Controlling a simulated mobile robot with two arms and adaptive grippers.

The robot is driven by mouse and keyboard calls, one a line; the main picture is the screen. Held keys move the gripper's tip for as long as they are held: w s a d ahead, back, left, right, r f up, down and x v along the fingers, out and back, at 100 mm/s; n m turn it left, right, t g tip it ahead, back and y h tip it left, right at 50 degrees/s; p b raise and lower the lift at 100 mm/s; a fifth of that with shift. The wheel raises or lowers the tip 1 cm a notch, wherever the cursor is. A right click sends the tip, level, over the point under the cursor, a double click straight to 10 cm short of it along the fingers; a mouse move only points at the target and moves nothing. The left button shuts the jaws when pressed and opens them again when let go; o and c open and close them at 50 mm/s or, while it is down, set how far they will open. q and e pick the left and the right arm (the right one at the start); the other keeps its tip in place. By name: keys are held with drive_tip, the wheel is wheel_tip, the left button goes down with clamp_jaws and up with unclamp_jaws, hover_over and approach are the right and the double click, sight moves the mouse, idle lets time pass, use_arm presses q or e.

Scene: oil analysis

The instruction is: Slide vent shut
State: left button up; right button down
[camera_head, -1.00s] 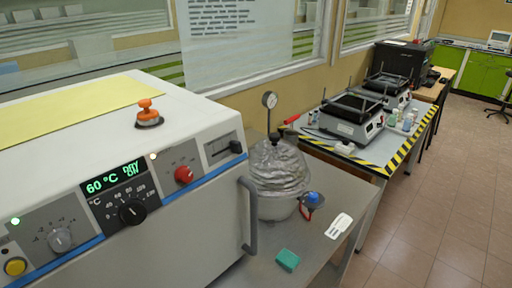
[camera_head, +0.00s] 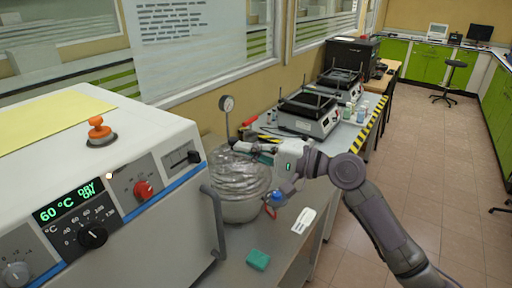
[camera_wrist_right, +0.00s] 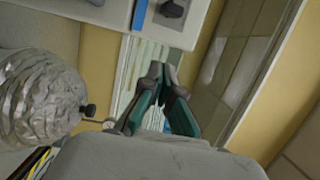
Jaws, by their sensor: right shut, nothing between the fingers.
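The vent slider is a black knob (camera_head: 194,156) at the right end of a slot on the front panel of the white oven (camera_head: 150,130). A dark knob (camera_wrist_right: 173,9), apparently the same one, shows at the top of the right wrist view. My right gripper (camera_head: 238,146) is shut and empty, over the foil-wrapped vessel in the head view, to the right of the slider and apart from it. Its closed fingertips (camera_wrist_right: 160,70) point towards the panel in the right wrist view. My left gripper is not in view.
An orange knob (camera_head: 100,131) sits on the oven top. A green sponge (camera_head: 258,260) and a white card (camera_head: 303,220) lie on the bench.

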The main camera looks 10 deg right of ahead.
sight(194, 157)
drive_tip(key=a+p, duration=0.1)
drive_tip(key=a, duration=0.1)
drive_tip(key=a+p, duration=0.1)
drive_tip(key=a, duration=0.1)
drive_tip(key=a+p, duration=0.1)
drive_tip(key=a, duration=0.1)
drive_tip(key=shift+w+a+r+p, duration=0.1)
drive_tip(key=shift+w+a+p, duration=0.15)
drive_tip(key=shift+w+p, duration=0.1)
drive_tip(key=shift+s+a, duration=0.35)
drive_tip(key=shift+s, duration=0.15)
